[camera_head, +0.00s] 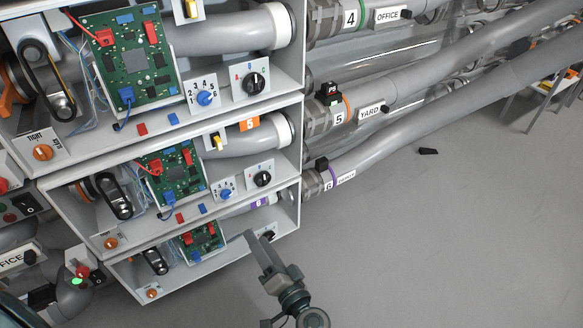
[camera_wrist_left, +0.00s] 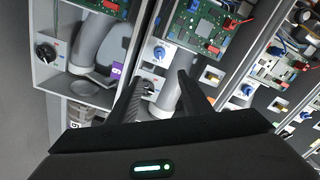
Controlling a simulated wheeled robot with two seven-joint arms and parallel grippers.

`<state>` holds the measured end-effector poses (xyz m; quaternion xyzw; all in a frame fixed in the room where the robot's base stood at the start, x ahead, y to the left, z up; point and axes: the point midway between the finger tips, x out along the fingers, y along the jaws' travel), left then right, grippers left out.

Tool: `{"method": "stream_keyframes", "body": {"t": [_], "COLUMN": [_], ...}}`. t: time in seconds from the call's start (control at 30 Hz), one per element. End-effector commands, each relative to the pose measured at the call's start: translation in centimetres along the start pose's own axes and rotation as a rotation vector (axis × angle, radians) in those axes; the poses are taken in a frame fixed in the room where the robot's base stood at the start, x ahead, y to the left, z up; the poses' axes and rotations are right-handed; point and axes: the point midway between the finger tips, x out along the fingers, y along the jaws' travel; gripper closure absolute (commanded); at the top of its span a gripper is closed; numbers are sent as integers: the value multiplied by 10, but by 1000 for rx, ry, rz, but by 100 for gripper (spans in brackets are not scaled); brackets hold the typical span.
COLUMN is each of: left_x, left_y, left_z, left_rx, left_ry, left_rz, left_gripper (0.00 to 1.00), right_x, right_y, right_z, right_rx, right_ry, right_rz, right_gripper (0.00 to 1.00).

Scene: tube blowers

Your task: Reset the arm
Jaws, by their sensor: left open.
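My left gripper (camera_head: 257,238) is in front of the right part of the lowest blower unit (camera_head: 292,215) in the head view. In the left wrist view its two dark fingers (camera_wrist_left: 161,78) are spread apart with nothing held between them. A black knob on a white plate (camera_wrist_left: 149,87) shows between the fingers, behind them. I cannot tell how far the fingertips are from the unit. The same unit's black knob (camera_head: 269,235) is just right of the fingertips in the head view. My right gripper is in neither view.
The middle unit (camera_head: 285,165) and top unit (camera_head: 290,75) carry green circuit boards, knobs and yellow switches.

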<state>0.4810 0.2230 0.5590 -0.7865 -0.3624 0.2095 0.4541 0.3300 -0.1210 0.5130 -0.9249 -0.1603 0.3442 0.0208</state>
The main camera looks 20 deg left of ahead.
Motion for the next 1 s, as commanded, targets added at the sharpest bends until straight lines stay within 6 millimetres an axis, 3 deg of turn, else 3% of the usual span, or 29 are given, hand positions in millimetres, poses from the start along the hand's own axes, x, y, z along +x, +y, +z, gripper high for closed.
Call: {"method": "stream_keyframes", "body": {"t": [0.27, 0.57, 0.8, 1.0], "left_x": [1, -3, -30, -68], "left_y": [3, 32, 59, 68], "left_z": [7, 56, 93, 102], "left_rx": [-4, -57, -159, -273], "left_ry": [-10, -91, -141, -140], "left_rz": [25, 263, 574, 829], "left_gripper": [55, 55, 55, 55], "right_x": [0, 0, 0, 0], "right_y": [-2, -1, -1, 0], "right_z": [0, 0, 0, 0], "right_rx": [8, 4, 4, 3], "right_ry": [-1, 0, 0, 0], "right_rz": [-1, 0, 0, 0], "right_gripper": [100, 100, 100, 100]}}
